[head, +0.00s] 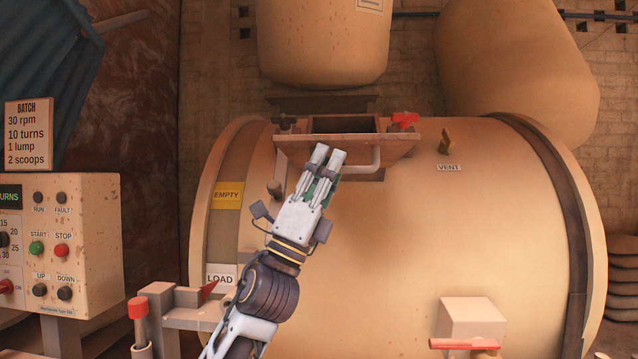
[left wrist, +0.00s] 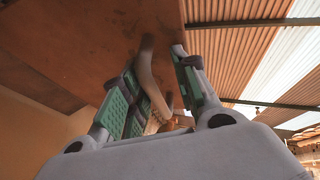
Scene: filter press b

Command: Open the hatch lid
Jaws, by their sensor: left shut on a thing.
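The hatch lid (head: 296,145) is a brown plate on top of the big cream drum, with its broad face toward me. A dark rectangular opening (head: 343,124) shows just behind its top edge. A pale bar handle (head: 376,157) stands on the lid's near face. My left gripper (head: 329,153) is in front of the lid, shut on the handle. In the left wrist view the curved handle (left wrist: 152,82) runs between the green-padded fingers (left wrist: 160,92), below the brown lid (left wrist: 105,35). The fingers hide part of the handle in the head view. My right gripper is not in view.
A red clamp knob (head: 404,120) and a dark knob (head: 285,123) flank the hatch. A brass vent handle (head: 446,140) stands to the right. A control box (head: 85,240) is at left, and a red-topped lever (head: 138,308) is below. A cream vessel (head: 322,40) hangs behind the hatch.

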